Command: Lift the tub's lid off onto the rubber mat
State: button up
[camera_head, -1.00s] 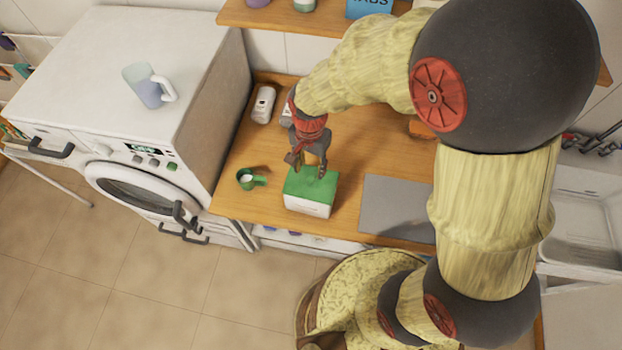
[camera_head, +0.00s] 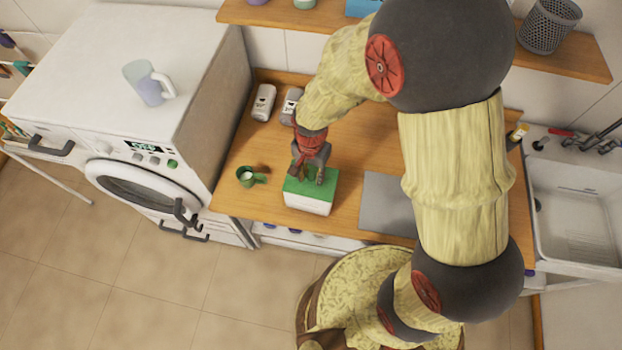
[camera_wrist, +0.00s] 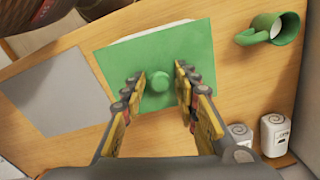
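The white tub (camera_head: 306,205) stands on the wooden counter with its green lid (camera_head: 322,190) on top. In the wrist view the square green lid (camera_wrist: 190,38) has a round green knob (camera_wrist: 158,80) near its middle. My gripper (camera_head: 312,178) is right above the lid. In the wrist view my gripper (camera_wrist: 158,88) is open, with one finger on each side of the knob and a gap to both. The grey rubber mat (camera_head: 385,203) lies flat to the right of the tub, partly behind my arm; the wrist view also shows the mat (camera_wrist: 55,88), bare.
A green mug (camera_head: 248,178) stands just left of the tub. White containers (camera_head: 263,103) stand at the back of the counter. A washing machine (camera_head: 150,75) with a cup (camera_head: 148,85) is at left, a sink (camera_head: 580,215) at right.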

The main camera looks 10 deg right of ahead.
jog(key=c, duration=0.5)
jog(key=shift+r, duration=0.15)
jog(key=shift+c, duration=0.2)
